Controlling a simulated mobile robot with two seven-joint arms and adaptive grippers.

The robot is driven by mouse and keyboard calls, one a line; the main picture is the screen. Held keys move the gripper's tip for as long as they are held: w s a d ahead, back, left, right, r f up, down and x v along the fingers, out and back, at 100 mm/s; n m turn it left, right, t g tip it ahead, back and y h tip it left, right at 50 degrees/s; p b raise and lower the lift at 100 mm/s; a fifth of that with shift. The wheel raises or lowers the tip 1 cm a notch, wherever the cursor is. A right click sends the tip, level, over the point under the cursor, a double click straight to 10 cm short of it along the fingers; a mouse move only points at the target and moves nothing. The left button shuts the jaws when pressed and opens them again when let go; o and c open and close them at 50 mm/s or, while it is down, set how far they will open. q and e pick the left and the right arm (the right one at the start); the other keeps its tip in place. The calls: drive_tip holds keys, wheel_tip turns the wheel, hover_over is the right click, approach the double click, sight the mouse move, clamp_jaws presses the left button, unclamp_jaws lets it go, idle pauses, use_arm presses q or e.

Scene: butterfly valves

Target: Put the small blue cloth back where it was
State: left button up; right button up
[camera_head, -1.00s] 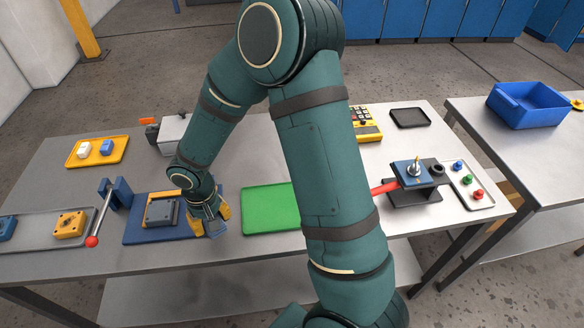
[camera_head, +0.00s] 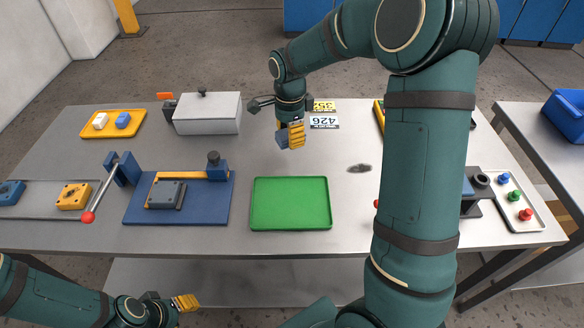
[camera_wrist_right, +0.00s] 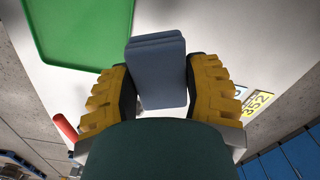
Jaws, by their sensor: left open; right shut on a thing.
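My right gripper (camera_head: 291,135) is shut on the small blue cloth (camera_head: 282,140), a folded grey-blue pad, above the back middle of the table. In the right wrist view the cloth (camera_wrist_right: 157,62) sits between the two yellow fingers, with its layers showing. My left gripper (camera_head: 185,302) is open and empty, low at the left in front of the table's front edge.
A green tray (camera_head: 290,222) lies front middle on the table (camera_head: 240,170). A blue fixture plate (camera_head: 215,208) with a clamped grey part is left of it. A grey box (camera_head: 208,120) and number plates (camera_head: 323,122) stand behind. My right arm hides part of the right side.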

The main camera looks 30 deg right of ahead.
sight(290, 167)
wheel_tip(290, 167, down, 10)
drive_tip(key=shift+r+b, duration=0.1)
drive_tip(key=shift+b, duration=1)
drive_tip(key=shift+f, duration=0.2)
drive_tip(key=o, duration=1.1)
drive_tip(key=shift+r, duration=0.1)
